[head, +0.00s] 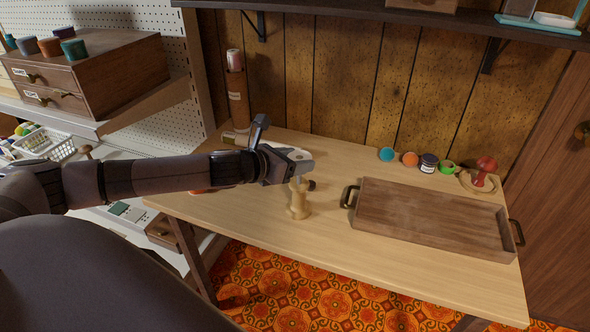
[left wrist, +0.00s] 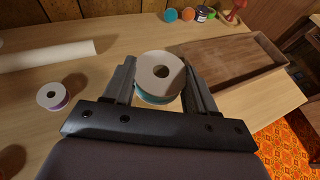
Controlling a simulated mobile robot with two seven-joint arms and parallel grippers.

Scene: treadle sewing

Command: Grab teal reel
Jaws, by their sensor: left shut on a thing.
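My left gripper (head: 300,165) reaches in from the left over the table. In the left wrist view its two fingers stand on either side of a reel with a pale round top and a teal side, the teal reel (left wrist: 151,98), and are shut on it. In the head view the gripper hides most or all of this reel. A pale wooden turned piece (head: 299,203) stands upright on the table just below the gripper; I cannot tell whether the reel touches it. My right gripper is not in view.
A wooden tray (head: 430,215) with dark handles lies to the right. Behind it are small round pots, including a teal one (head: 387,154), and a red mushroom-shaped piece (head: 485,168). The left wrist view shows a purple reel (left wrist: 52,97) and a white roll (left wrist: 48,55).

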